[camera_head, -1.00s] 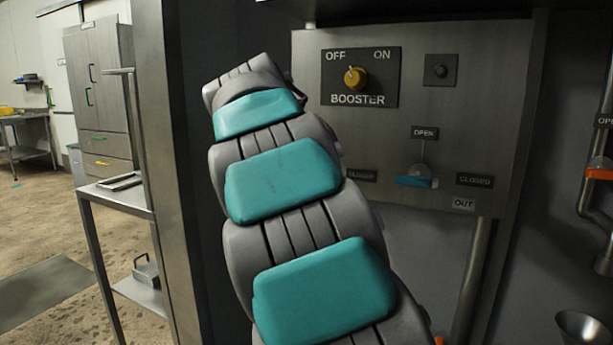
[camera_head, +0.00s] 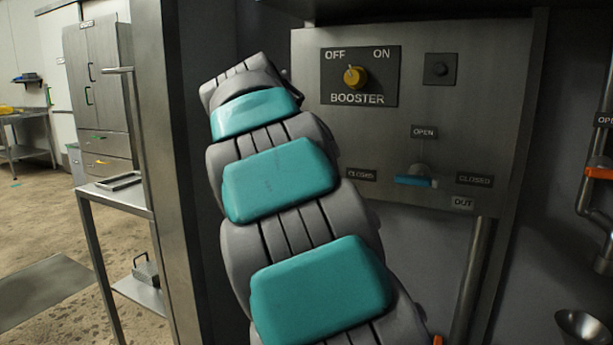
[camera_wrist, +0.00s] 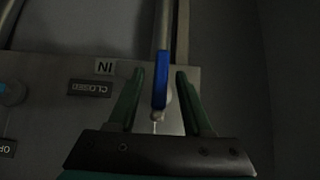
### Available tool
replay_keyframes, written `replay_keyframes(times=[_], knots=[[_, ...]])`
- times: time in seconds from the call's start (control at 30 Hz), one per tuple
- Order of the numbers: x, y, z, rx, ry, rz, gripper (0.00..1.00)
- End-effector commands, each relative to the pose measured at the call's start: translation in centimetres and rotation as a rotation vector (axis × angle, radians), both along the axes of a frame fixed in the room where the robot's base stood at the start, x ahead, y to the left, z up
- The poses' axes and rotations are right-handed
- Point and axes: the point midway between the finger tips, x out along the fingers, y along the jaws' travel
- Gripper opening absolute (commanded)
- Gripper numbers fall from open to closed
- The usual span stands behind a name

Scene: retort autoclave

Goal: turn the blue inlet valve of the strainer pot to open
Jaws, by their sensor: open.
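The blue inlet valve handle (camera_wrist: 161,88) shows in the wrist view, which is upside down, near the IN label (camera_wrist: 105,67) and a CLOSED label (camera_wrist: 90,88). The handle is long and runs up and down in that picture, in line with a pipe behind it. My gripper (camera_wrist: 160,72) is open, with one green finger on each side of the handle. A dark gap shows on both sides, so the fingers look apart from it. In the head view my arm hides this valve and my gripper.
The steel panel (camera_head: 455,100) carries a BOOSTER knob (camera_head: 355,77) at OFF. To the right of my arm, the outlet valve's blue handle (camera_head: 413,181) lies level below an OPEN label (camera_head: 423,131). An orange-handled valve (camera_head: 599,173) stands at far right. A steel post (camera_head: 165,170) stands left.

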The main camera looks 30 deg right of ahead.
Motion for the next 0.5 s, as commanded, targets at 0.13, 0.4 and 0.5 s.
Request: replay_keyframes(times=[0.13, 0.4, 0.5], knots=[[-0.1, 0.2, 0.2, 0.000, 0.000, 0.000, 0.50], [-1.4, 2.0, 2.5, -0.001, -0.005, 0.001, 0.50], [-2.1, 2.9, 3.7, -0.001, -0.005, 0.001, 0.50]])
